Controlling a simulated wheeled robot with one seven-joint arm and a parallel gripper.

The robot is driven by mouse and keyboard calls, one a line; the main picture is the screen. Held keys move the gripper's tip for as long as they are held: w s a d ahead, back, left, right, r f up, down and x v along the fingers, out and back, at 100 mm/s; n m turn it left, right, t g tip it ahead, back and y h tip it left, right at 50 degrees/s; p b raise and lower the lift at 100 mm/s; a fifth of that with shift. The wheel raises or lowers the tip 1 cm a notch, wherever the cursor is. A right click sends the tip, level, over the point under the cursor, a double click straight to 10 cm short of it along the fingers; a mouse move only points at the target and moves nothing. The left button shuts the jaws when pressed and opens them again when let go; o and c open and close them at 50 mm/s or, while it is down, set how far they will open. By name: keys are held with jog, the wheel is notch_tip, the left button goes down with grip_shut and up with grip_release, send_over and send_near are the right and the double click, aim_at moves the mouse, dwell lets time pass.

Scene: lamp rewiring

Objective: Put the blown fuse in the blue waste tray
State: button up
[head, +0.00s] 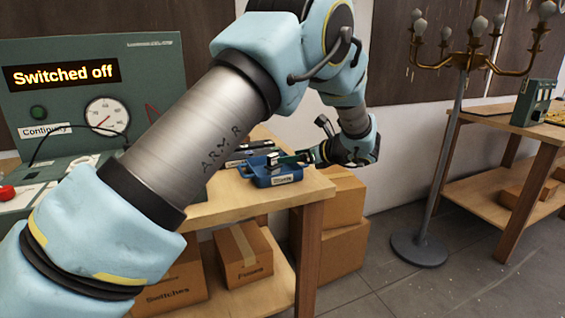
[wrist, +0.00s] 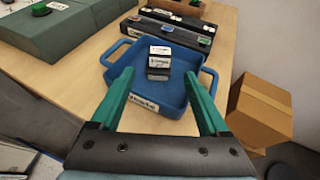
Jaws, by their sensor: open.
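The blue waste tray (head: 262,180) sits on the wooden bench near its right end, with a white label on its front. It also shows in the wrist view (wrist: 146,111), with a handle on each side. A small block with a white top and dark sides, which looks like the fuse (wrist: 159,62), is inside the tray's outline, toward the far side. I cannot tell for certain that it is blown. My gripper (wrist: 159,76) is open, its two green fingers apart over the tray with the block between and just beyond their tips.
A dark holder (wrist: 172,34) with several small parts stands behind the tray. The green tester panel (head: 75,85) reads "Switched off". Cardboard boxes (head: 243,258) stand below and beside the bench (head: 312,190). A brass lamp (head: 460,60) stands at the right, with open floor around it.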

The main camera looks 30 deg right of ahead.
jog(key=shift+b+v, duration=0.3)
jog(key=shift+v, duration=1.7)
